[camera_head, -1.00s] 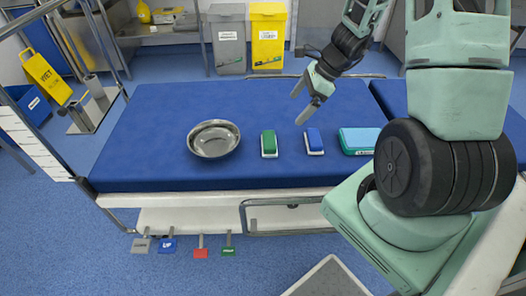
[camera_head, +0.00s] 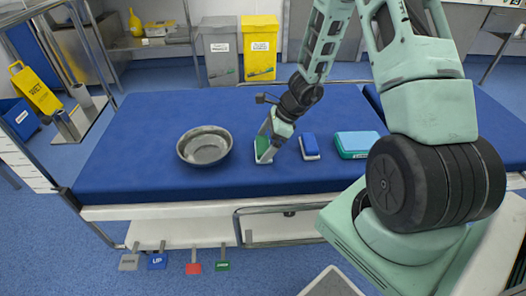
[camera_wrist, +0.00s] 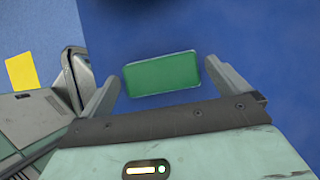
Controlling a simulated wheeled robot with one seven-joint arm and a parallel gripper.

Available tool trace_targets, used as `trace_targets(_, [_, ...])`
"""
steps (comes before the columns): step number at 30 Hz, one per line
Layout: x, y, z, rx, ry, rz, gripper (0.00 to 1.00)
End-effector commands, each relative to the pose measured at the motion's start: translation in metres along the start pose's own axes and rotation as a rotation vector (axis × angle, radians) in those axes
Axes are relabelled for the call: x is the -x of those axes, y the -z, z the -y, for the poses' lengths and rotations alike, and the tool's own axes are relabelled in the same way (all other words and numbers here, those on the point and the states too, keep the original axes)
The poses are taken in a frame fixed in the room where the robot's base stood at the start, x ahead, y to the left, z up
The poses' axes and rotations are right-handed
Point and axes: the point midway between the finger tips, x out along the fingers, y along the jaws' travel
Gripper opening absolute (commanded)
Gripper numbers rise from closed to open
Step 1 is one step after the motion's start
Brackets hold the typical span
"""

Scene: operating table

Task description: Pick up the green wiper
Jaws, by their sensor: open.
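The green wiper (camera_head: 262,146) lies on the blue operating table, between the metal bowl and the blue wiper; my gripper partly hides it in the head view. In the wrist view the green wiper (camera_wrist: 162,75) lies between my two fingers, slightly tilted, with a gap to the left finger and the right finger close to its end. My gripper (camera_head: 267,150) is open and points down at the wiper; its fingers also show in the wrist view (camera_wrist: 160,90). I cannot tell how far the fingertips are above the table.
A metal bowl (camera_head: 204,147) stands left of the green wiper. A blue wiper (camera_head: 310,147) lies close on the right, and a teal box (camera_head: 358,145) farther right. The blue table (camera_head: 130,165) is clear to the left of the bowl.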

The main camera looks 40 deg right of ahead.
Motion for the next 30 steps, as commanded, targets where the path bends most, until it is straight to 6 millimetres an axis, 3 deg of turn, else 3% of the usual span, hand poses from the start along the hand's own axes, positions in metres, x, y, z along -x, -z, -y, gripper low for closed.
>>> trace_targets(3, [-0.015, 0.0, 0.0, 0.001, -0.001, 0.002, 1.0])
trace_targets(11, [-0.017, -0.001, 0.0, 0.001, 0.001, 0.001, 1.0])
trace_targets(12, [-0.017, -0.001, 0.0, 0.001, 0.001, 0.001, 0.97])
trace_targets(15, [-0.017, -0.001, 0.0, 0.001, 0.001, 0.001, 0.69])
trace_targets(18, [-0.017, -0.001, 0.0, 0.001, 0.001, 0.001, 0.64])
trace_targets(25, [-0.014, -0.002, 0.0, 0.001, 0.001, 0.001, 0.64])
trace_targets(30, [0.007, -0.014, 0.001, 0.003, 0.003, 0.001, 0.64])
